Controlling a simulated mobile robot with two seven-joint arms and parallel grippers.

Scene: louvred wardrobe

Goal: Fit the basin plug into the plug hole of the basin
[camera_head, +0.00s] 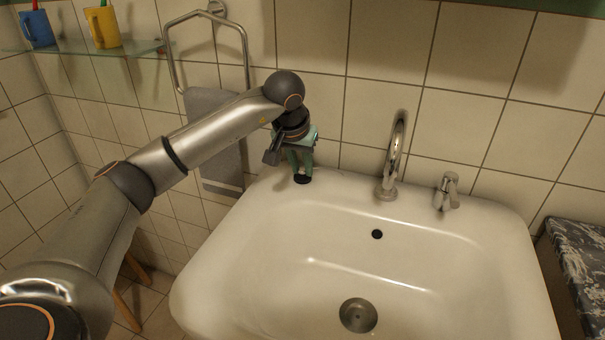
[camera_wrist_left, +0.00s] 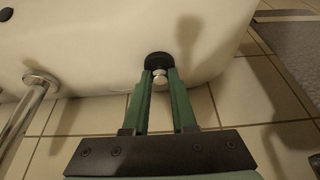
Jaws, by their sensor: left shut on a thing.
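The basin plug (camera_head: 303,179) is black with a pale metal knob and is at the back left corner of the basin rim. My left gripper (camera_head: 302,172) points down over that corner and is shut on the plug's knob. In the left wrist view the plug (camera_wrist_left: 158,60) shows as a black disc between the green fingertips (camera_wrist_left: 160,77). Whether the plug touches the rim I cannot tell. The white basin (camera_head: 235,265) has a round metal plug hole (camera_head: 358,315) at its bottom, front of centre, with nothing in it. My right gripper is not in view.
A curved chrome tap (camera_head: 397,150) and a small handle (camera_head: 447,192) stand on the back rim. A towel ring (camera_head: 247,60) with a grey towel (camera_head: 222,165) hangs behind my arm. Cups stand on a glass shelf (camera_head: 75,46) at upper left. The bowl is clear.

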